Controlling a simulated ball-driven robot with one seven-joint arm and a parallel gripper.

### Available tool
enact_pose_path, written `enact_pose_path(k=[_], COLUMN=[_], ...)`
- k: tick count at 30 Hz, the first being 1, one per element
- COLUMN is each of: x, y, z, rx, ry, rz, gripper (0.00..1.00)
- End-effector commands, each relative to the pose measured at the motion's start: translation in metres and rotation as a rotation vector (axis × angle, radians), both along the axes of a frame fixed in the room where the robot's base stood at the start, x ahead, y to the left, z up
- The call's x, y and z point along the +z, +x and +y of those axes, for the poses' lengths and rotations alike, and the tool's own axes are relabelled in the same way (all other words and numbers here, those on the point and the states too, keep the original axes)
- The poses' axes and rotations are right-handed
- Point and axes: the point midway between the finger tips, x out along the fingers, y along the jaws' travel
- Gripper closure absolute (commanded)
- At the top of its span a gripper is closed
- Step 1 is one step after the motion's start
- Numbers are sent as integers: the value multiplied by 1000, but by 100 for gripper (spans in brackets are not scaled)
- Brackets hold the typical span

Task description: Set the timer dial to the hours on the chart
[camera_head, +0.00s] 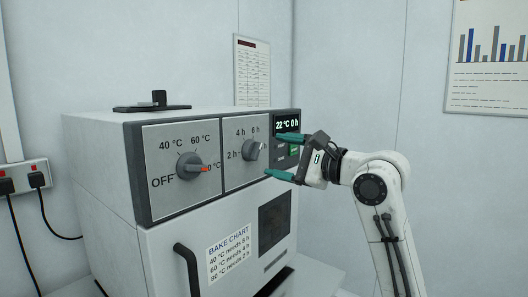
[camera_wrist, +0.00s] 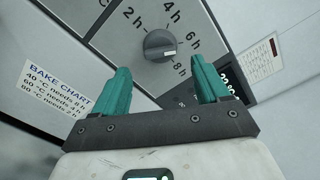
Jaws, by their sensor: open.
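The timer dial (camera_head: 252,150) is a grey knob on the upper right panel of a box-shaped oven. In the wrist view the timer dial (camera_wrist: 158,44) has marks 2 h, 4 h, 6 h and 8 h; its white pointer mark faces the lower right, roughly toward the 8 h side. My gripper (camera_head: 283,156) is open and empty, with green fingers, in front of the dial and to its right in the head view. The bake chart (camera_head: 230,252) is on the lower front; it reads 40 °C needs 8 h, 60 °C 4 h, 80 °C 2 h.
The temperature dial (camera_head: 189,166) has its red pointer to the right, at a partly hidden label ending in 0 °C. The display (camera_head: 287,124) reads 22 °C 0 h. A door handle (camera_head: 187,268) sticks out below. A black object (camera_head: 153,103) lies on top.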

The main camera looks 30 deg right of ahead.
Motion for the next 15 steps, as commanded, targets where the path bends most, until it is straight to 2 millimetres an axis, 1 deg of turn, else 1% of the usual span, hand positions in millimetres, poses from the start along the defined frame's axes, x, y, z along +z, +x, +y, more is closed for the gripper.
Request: enact_pose_path(k=[1, 3, 7, 12, 15], x=[2, 2, 1, 0, 0], y=[9, 20, 36, 47, 48], z=[3, 7, 12, 16, 17], rx=[2, 1, 1, 0, -1], ry=[0, -2, -1, -1, -2], rz=[1, 1, 2, 0, -1], gripper=[26, 26, 26, 26, 26])
